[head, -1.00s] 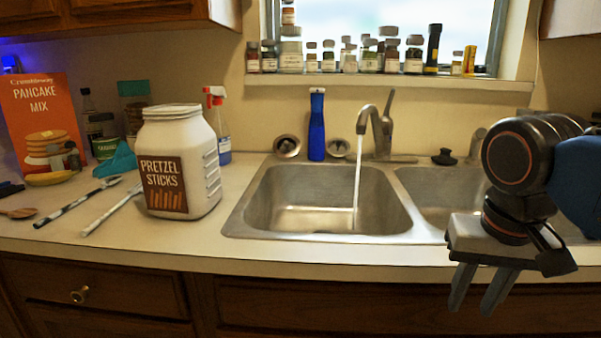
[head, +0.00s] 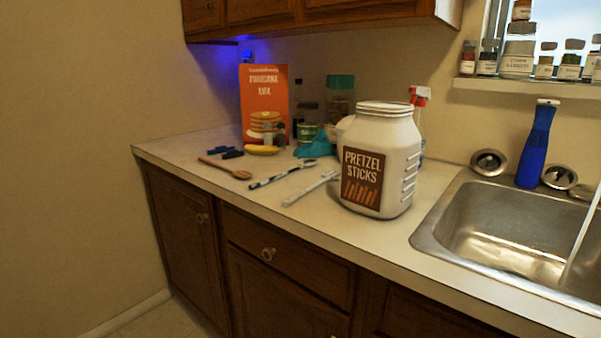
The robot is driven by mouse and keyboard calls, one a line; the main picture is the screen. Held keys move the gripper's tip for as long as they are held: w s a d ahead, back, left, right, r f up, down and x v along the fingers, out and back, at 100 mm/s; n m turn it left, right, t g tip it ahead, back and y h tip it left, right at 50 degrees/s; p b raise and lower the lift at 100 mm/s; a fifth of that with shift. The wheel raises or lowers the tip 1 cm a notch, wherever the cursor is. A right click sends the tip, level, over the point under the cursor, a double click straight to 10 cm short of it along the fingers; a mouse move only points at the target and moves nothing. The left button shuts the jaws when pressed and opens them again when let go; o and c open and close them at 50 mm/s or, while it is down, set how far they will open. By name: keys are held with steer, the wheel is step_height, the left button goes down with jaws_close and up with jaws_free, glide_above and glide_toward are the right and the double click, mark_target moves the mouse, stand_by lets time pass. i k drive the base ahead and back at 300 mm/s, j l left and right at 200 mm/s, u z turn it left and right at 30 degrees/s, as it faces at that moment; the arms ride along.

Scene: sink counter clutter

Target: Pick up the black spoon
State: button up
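A black-and-white spoon-like utensil (head: 284,174) lies on the left counter in the head view, its small grey head toward the back right. It is the only spoon-like thing I see with black on it. A pale, whitish utensil (head: 311,188) lies beside it, its far end near the pretzel jar. A wooden spoon (head: 228,169) lies to its left. My gripper is out of view, so I cannot see its state or its distance to these utensils.
The large pretzel sticks jar (head: 398,152) stands right of the utensils. Behind are the pancake mix box (head: 264,95), a teal object (head: 315,147), a yellow item (head: 262,150) and bottles. The sink (head: 500,235) is at right. Bare counter (head: 240,193) lies in front of the utensils.

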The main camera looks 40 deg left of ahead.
mark_target(307, 163)
steer(key=j+u, duration=0.25)
steer(key=j, duration=0.55)
steer(key=j+u, duration=0.25)
steer(key=j, duration=0.55)
